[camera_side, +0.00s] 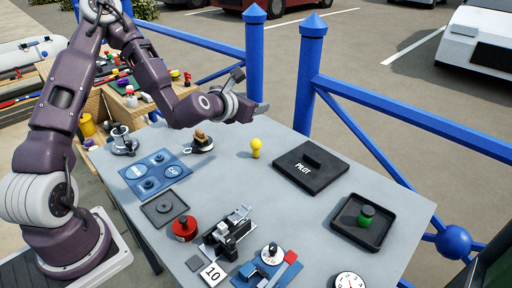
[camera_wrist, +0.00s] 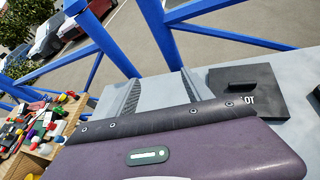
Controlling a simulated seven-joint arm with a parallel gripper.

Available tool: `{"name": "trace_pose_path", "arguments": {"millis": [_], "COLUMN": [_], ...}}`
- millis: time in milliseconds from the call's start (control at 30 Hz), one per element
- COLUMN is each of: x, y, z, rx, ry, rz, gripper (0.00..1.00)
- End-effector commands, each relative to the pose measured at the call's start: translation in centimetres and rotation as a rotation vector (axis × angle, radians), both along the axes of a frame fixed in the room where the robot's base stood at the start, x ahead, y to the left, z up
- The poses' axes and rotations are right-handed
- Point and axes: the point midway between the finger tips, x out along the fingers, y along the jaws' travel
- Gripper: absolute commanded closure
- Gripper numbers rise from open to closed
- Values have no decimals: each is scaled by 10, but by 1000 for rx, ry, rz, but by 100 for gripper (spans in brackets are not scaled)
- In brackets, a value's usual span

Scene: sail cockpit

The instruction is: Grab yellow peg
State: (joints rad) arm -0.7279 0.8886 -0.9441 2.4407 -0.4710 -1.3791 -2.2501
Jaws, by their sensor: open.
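The yellow peg (camera_side: 256,148) stands upright on the grey table (camera_side: 235,185), near its back edge, with a round head on top. My gripper (camera_side: 262,108) is up in the air above and behind the peg in the side view, pointing right, apart from it. In the wrist view my gripper (camera_wrist: 160,90) shows two grey ribbed fingers spread apart with nothing between them. The yellow peg is not visible in the wrist view.
A black PILOT board (camera_side: 311,167) lies right of the peg. A black tray (camera_side: 337,234) holds a green peg (camera_side: 366,215). A blue panel (camera_side: 132,180), a red round part (camera_side: 184,228) and a metal mechanism (camera_side: 229,233) stand left and in front. Blue railing (camera_side: 312,75) rises behind the table.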

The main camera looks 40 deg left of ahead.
Motion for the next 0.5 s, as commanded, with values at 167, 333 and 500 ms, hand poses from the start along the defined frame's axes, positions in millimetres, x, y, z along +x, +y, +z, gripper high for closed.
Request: {"name": "trace_pose_path", "arguments": {"millis": [167,333,500], "x": [-1,0,12], "y": [-2,0,5], "z": [-95,-153,-166], "rx": [-2,3,5], "ry": [10,2,-3], "rz": [-2,0,2], "gripper": [41,41,41]}}
